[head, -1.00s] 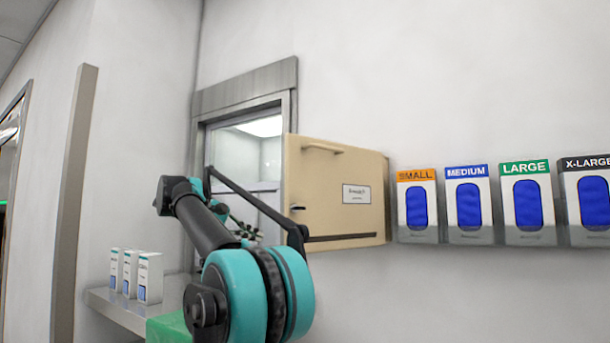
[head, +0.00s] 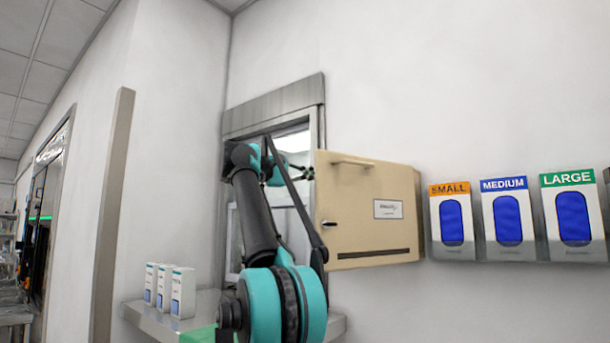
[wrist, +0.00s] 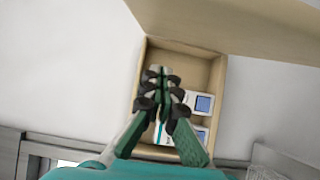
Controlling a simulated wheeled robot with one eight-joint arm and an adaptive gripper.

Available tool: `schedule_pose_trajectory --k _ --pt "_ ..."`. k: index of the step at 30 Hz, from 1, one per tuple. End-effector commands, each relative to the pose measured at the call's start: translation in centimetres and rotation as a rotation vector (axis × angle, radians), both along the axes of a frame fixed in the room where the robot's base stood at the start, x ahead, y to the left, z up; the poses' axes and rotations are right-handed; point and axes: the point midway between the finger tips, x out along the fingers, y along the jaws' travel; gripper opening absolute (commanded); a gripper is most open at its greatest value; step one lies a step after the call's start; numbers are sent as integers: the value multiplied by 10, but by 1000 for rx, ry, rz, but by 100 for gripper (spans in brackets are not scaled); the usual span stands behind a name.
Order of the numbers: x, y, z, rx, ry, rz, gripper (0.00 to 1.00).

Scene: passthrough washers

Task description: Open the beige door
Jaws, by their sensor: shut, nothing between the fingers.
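The beige door (head: 365,210) has a bar handle near its top, a white label, a dark slot low down and a small dark latch at its left edge. It stands partly swung out, its left edge nearer to me. In the wrist view the door (wrist: 240,22) spans the top, and the beige cabinet (wrist: 218,85) behind it shows its open inside, with white boxes (wrist: 200,103) in it. My gripper (head: 308,173) is shut and empty, just left of the door's free edge. In the wrist view my gripper (wrist: 160,75) is in front of the cabinet opening; contact is unclear.
A metal-framed window (head: 275,100) is left of the door, partly behind my arm. Glove dispensers (head: 508,218) hang on the wall to the right. White boxes (head: 170,290) stand on a metal shelf (head: 150,319) at lower left. A doorway (head: 48,195) is at far left.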

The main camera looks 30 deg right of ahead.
Motion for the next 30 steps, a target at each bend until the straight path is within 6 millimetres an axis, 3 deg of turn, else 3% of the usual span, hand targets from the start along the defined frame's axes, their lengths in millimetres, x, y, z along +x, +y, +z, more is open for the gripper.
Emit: schedule_pose_trajectory --k 4,15,30 --pt "-8 -30 0 0 0 -4 0" --pt "-43 -29 0 1 0 0 0" --pt "-48 -29 0 1 0 4 0"
